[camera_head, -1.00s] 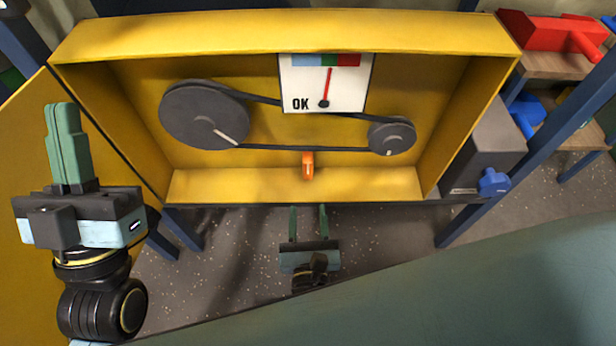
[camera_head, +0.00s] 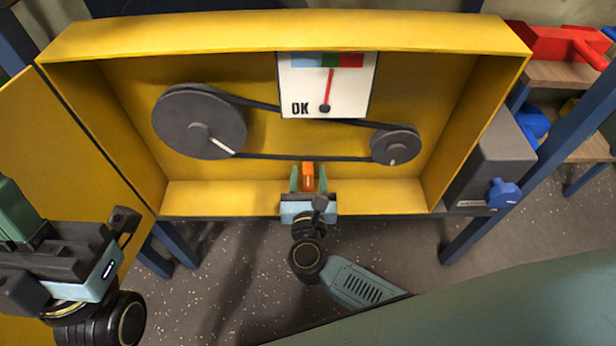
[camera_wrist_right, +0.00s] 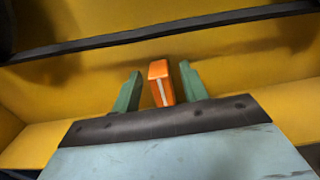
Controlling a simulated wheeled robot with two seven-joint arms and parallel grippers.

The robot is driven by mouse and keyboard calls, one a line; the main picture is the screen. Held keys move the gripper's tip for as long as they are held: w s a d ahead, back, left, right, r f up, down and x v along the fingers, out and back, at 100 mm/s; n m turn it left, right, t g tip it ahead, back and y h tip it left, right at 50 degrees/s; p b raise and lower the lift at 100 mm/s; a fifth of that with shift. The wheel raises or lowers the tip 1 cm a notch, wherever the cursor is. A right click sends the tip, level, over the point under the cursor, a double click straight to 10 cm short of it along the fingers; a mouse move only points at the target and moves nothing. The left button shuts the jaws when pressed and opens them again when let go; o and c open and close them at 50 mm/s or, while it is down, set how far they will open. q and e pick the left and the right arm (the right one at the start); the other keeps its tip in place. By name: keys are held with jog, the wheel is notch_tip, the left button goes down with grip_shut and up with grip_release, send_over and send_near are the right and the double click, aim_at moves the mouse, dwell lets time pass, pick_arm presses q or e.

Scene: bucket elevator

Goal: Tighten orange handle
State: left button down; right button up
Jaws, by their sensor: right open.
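The orange handle (camera_head: 308,172) stands on the back wall of the open yellow box, below the belt. My right gripper (camera_head: 308,180) is at the box's lower front edge, its two green fingers open on either side of the handle. In the right wrist view the orange handle (camera_wrist_right: 161,84) sits between the open fingertips (camera_wrist_right: 160,82), with visible gaps on both sides. A white line runs along the handle's face. My left gripper (camera_head: 15,215) is at the left edge, partly cut off by the frame; its fingers are not clearly separated.
Inside the yellow box (camera_head: 290,35), a black belt joins a large pulley (camera_head: 190,125) and a small one (camera_head: 395,147). A gauge marked OK (camera_head: 300,70) has its red needle near upright. A grey box with a blue knob (camera_head: 503,193) stands at right.

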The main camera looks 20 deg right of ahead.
jog(key=shift+w, duration=0.1)
grip_shut()
